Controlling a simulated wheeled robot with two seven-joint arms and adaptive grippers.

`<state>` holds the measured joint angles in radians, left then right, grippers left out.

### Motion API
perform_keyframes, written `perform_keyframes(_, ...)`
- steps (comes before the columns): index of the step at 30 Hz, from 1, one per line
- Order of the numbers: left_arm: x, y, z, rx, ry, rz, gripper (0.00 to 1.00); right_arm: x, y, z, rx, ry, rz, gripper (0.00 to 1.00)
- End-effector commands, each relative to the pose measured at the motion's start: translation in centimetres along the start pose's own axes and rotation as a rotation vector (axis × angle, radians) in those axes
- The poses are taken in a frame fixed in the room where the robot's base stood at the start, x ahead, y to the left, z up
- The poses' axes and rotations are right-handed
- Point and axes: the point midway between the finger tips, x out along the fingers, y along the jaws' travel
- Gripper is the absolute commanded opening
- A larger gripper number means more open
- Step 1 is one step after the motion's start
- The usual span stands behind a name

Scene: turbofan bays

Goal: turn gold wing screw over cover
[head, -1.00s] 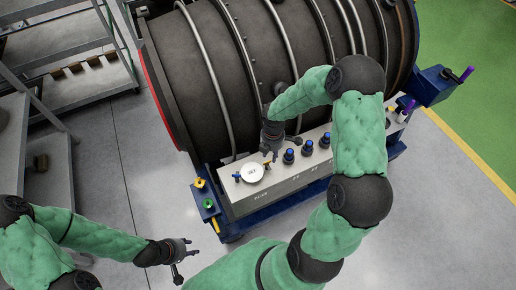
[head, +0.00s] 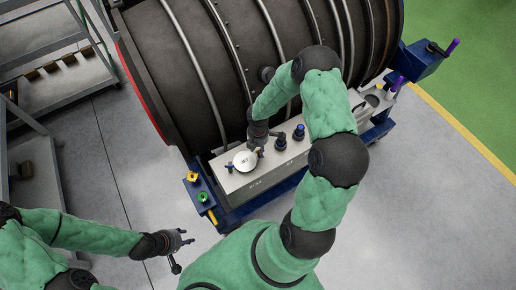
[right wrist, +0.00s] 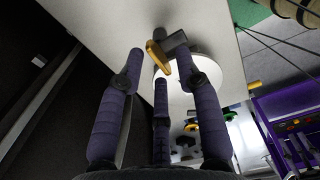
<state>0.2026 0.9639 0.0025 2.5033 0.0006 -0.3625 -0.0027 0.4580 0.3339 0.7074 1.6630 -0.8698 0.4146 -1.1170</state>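The gold wing screw (right wrist: 158,57) shows in the right wrist view as a gold bar between my right gripper's spread fingertips (right wrist: 160,65). It lies over the edge of the round white cover (right wrist: 205,68), next to a dark grey part. No finger clearly presses on it. In the head view the cover (head: 244,161) lies on the left end of the pale box, and my right gripper (head: 257,146) points down at its upper right edge. The screw is hidden there behind the gripper. My left gripper (head: 182,243) hangs empty over the floor with its fingers apart.
The pale box (head: 262,184) sits along the large dark engine casing (head: 205,85). Dark knobs with blue tops (head: 280,142) stand right of my right gripper. A blue bracket at left carries a yellow part (head: 191,177) and a green part (head: 203,197). Grey shelves stand at far left.

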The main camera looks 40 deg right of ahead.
Motion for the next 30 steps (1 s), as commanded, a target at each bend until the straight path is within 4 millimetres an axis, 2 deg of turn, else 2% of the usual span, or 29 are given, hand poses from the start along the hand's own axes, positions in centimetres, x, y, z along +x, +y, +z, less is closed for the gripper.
perform_keyframes(11, 0.04, -0.02, -0.01, 0.000, 0.000, 0.000, 0.40, 0.60, -0.05, -0.03, -0.001, 0.001, -0.001, 0.35)
perform_keyframes(15, 0.04, -0.02, -0.01, 0.000, 0.000, 0.000, 0.40, 0.59, -0.05, -0.03, -0.001, 0.001, -0.001, 0.00)
perform_keyframes(30, 0.74, -0.26, -0.04, 0.000, 0.000, 0.000, 0.40, 0.69, 0.02, 0.01, 0.059, 0.000, 0.000, 0.00)
